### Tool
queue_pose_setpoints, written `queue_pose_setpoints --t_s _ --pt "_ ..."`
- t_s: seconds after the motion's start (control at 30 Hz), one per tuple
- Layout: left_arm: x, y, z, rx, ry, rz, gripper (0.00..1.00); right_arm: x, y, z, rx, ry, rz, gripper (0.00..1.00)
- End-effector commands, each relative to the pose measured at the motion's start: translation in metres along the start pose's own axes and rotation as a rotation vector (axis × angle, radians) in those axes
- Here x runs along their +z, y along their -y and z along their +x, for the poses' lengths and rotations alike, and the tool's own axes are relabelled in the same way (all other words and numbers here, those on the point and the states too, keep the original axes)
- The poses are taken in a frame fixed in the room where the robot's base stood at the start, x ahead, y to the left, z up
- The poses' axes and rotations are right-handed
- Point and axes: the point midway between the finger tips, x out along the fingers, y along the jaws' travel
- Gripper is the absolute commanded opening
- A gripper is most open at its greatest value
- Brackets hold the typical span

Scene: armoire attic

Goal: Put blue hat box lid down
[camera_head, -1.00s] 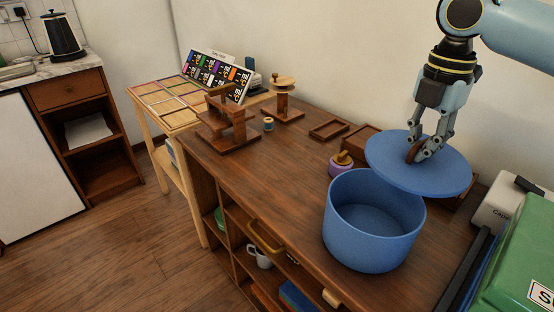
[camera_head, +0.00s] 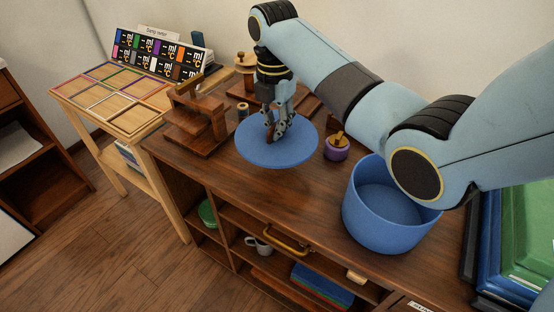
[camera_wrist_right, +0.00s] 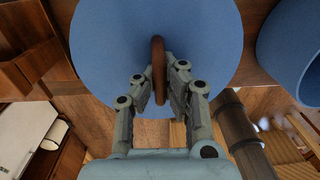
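The blue hat box lid (camera_head: 262,152) is a flat round disc with a brown ring-like handle. It is level over the wooden cabinet top, left of the box; I cannot tell whether it touches the top. My right gripper (camera_head: 275,130) points down from above and is shut on the handle. In the right wrist view the handle (camera_wrist_right: 158,58) sits between the fingertips (camera_wrist_right: 160,78), over the lid (camera_wrist_right: 205,40). The blue hat box (camera_head: 385,232) stands open, partly behind my right arm; its side shows in the wrist view (camera_wrist_right: 290,45). My left gripper is not in view.
A purple pot (camera_head: 337,151) with a gold-coloured top stands between lid and box. A wooden stand (camera_head: 195,125) and a small spool (camera_head: 243,111) are close to the lid's left.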

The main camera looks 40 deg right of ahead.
Motion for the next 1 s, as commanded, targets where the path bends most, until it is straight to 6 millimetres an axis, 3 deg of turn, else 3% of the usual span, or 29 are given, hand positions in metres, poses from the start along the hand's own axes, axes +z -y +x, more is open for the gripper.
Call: queue_pose_setpoints --t_s 0.2,0.53,0.9,1.0 --pt "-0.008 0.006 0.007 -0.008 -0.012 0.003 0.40 -0.001 0.001 0.044 -0.005 -0.001 0.000 0.00" --pt "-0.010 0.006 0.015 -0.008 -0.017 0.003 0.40 -0.001 -0.001 0.086 -0.003 -0.001 0.001 0.00" --pt "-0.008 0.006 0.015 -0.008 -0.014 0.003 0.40 0.000 -0.001 0.091 -0.002 0.000 0.001 0.00" --pt "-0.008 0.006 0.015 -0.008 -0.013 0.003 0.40 0.000 -0.001 0.091 -0.002 0.000 0.001 0.10"
